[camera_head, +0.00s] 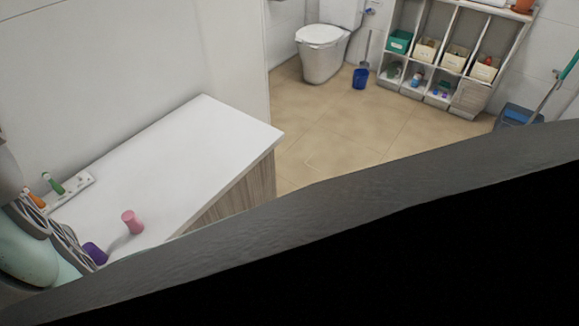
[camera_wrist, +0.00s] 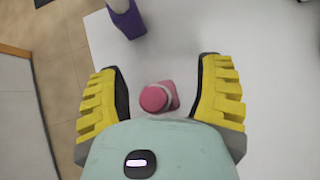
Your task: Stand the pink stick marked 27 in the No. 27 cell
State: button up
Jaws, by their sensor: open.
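The pink stick (camera_head: 132,221) stands upright on the white top of the cart (camera_head: 200,150), near its front edge. In the wrist view the pink stick (camera_wrist: 156,98) shows from above, between the two yellow-padded fingers of my gripper (camera_wrist: 160,68), with clear gaps on both sides. My gripper (camera_head: 52,232) is open at the left of the head view. A white holder tray (camera_head: 82,183) lies at the back left, with a green stick (camera_head: 54,184) and an orange stick (camera_head: 37,199) in it. No number is readable; the tray is partly hidden by my gripper.
A purple piece (camera_head: 95,253) stands close by my gripper; it also shows at the top of the wrist view (camera_wrist: 127,20). The right part of the white top is bare. A toilet and a shelf (camera_head: 462,84) stand far off.

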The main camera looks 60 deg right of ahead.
grip_shut()
dwell(0.5)
